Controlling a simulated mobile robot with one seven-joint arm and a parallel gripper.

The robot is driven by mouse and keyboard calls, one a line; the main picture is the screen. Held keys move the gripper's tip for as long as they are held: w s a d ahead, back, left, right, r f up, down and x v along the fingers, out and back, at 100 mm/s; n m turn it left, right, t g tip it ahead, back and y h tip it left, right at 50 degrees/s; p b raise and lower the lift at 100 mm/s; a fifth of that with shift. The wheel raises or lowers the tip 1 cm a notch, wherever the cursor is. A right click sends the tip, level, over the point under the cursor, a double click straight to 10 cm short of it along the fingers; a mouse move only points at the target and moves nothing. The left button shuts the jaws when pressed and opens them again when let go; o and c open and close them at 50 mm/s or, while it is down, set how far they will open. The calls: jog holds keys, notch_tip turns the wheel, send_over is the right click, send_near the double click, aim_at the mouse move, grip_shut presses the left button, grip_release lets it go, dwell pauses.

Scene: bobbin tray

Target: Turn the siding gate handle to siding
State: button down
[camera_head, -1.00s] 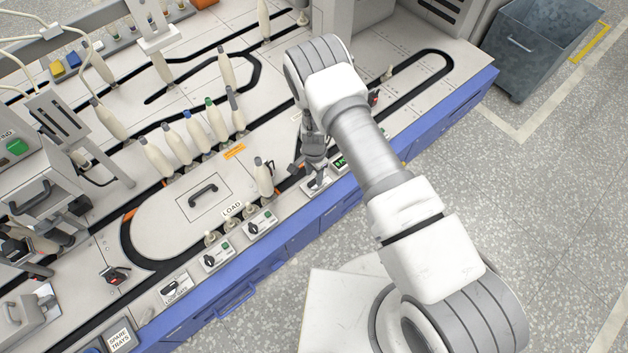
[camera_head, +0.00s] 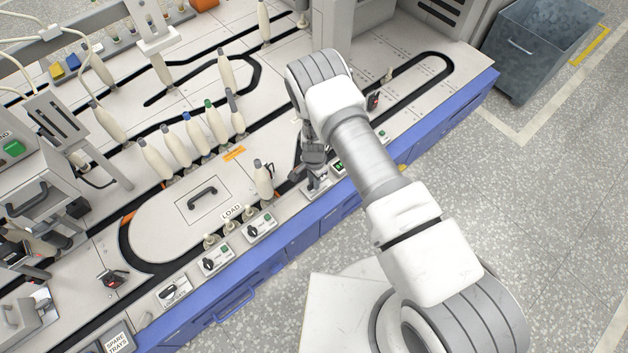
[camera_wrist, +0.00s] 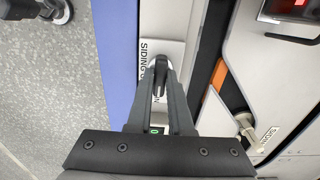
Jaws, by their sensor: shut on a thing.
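The siding gate handle (camera_wrist: 159,80) is a small dark lever on a pale plate (camera_wrist: 175,50) lettered "SIDING" in the wrist view. My gripper (camera_wrist: 160,68) is shut on this handle, with one finger on each side of it. In the head view my gripper (camera_head: 316,180) points down at the front edge of the machine, and my arm and fingers hide most of the handle and plate. Part of the lettering is covered by a finger, so I cannot tell which setting the handle points to.
Knob panels (camera_head: 217,260) line the blue front edge (camera_head: 290,240) to the left. Several more bobbins stand along the black track behind. A grey metal bin (camera_head: 540,45) stands on the floor at the right.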

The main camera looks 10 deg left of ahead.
jog(key=shift+n+b, duration=0.3)
jog(key=shift+n, duration=0.1)
jog(key=n+b, duration=0.2)
jog(key=n, duration=0.2)
jog(key=shift+w+a+f+n, duration=0.1)
jog(key=shift+n, duration=0.3)
jog(key=n+b, duration=0.1)
jog(key=n, duration=0.5)
jog(key=shift+a+b, duration=0.1)
jog(key=shift+b, duration=0.3)
jog(key=shift+n, duration=0.3)
jog(key=c, duration=0.8)
grip_release()
notch_tip(320, 180, up, 18)
jog(key=p, duration=0.5)
jog(key=shift+f+p, duration=0.15)
jog(key=shift+p, duration=0.2)
